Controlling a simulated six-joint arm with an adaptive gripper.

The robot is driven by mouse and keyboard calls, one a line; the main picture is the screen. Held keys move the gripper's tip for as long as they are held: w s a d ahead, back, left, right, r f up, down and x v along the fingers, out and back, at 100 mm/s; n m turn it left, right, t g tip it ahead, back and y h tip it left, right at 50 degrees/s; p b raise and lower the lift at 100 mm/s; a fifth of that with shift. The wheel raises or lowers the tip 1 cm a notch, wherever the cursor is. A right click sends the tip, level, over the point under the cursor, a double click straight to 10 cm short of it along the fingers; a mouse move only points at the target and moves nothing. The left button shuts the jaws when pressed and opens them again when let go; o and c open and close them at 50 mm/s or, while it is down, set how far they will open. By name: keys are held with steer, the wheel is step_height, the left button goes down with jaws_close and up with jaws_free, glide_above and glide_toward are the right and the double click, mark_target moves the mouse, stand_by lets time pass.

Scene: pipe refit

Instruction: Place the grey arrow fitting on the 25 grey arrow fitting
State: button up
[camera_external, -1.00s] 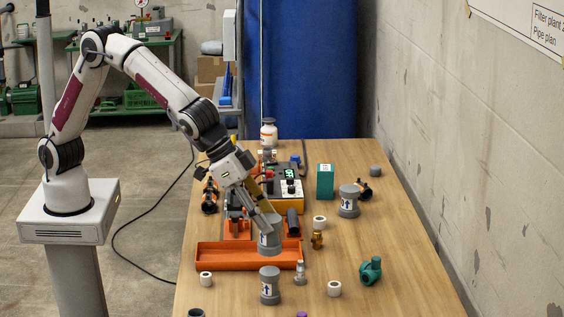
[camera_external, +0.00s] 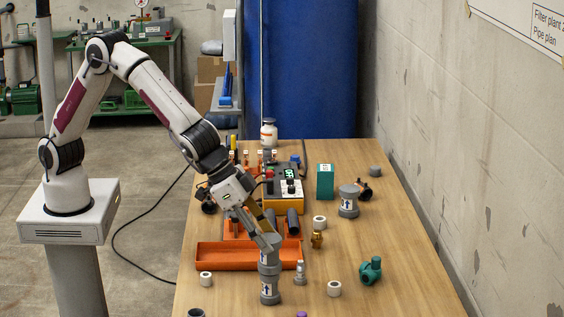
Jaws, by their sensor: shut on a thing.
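My gripper (camera_external: 266,241) is shut on a grey arrow fitting (camera_external: 269,257), a grey cylinder with a white arrow label. The held fitting is upright, directly over a second grey arrow fitting (camera_external: 269,291) that stands on the table in front of the orange tray. In the picture the two meet end to end; I cannot tell whether they touch or a small gap is left. A third grey arrow fitting (camera_external: 348,203) stands farther back on the right. No number is readable on any of them.
The orange tray (camera_external: 220,257) lies just behind and left. A small clear-and-grey fitting (camera_external: 300,273) stands close to the right, with a white ring (camera_external: 334,289) and a teal valve (camera_external: 370,270) beyond. A box with a display (camera_external: 285,188) stands behind.

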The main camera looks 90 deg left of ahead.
steer(key=o, duration=1.2)
steer(key=shift+r, duration=0.15)
steer(key=shift+v, duration=6)
steer(key=shift+a, duration=0.15)
